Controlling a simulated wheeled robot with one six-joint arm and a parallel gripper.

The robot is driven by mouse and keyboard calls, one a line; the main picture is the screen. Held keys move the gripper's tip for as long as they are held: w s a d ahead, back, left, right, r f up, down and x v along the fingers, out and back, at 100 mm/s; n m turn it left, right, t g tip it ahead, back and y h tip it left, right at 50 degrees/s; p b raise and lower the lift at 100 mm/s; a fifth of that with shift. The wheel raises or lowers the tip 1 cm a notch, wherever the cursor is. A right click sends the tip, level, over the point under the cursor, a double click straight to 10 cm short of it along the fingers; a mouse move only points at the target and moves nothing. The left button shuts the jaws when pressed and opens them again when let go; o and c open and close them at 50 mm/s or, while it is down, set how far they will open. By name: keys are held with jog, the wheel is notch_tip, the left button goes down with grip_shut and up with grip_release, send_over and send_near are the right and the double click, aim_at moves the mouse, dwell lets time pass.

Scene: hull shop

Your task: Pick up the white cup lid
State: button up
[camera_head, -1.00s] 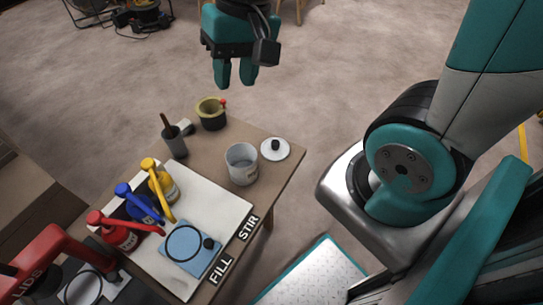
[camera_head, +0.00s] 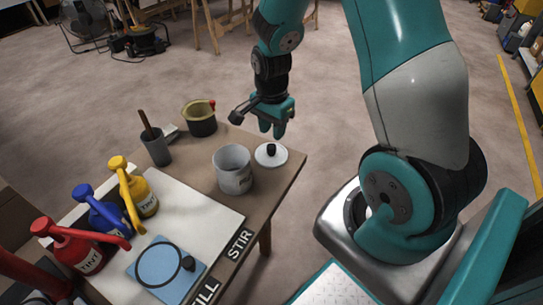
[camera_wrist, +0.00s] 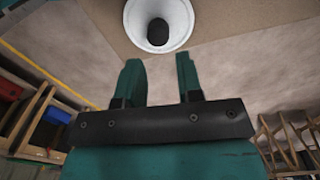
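The white cup lid (camera_head: 279,159) is a round disc with a black knob, lying flat on the brown table near its right corner. In the wrist view the lid (camera_wrist: 177,30) shows at the top, beyond the fingertips, with its dark knob in the middle. My gripper (camera_head: 272,131) points down above and just behind the lid in the head view. In the wrist view its two teal fingers (camera_wrist: 158,68) are apart with nothing between them. The white cup (camera_head: 232,170) stands open beside the lid, to its left.
A yellow-rimmed dark pot (camera_head: 200,119) and a grey holder with a brown stick (camera_head: 157,150) stand on the table (camera_head: 258,196) at the back. Red (camera_head: 75,251), blue (camera_head: 99,213) and yellow (camera_head: 137,193) tint bottles stand at the left, near a blue pad (camera_head: 167,270).

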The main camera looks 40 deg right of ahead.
aim_at(272, 146)
jog(key=shift+s+a+f+b, duration=0.1)
jog(key=shift+f+b, duration=0.3)
jog(key=shift+f, duration=1.2)
jog(key=shift+s+a+f+b, duration=0.1)
jog(key=shift+f+b, duration=0.3)
jog(key=shift+f, duration=1.15)
jog(key=c, duration=0.5)
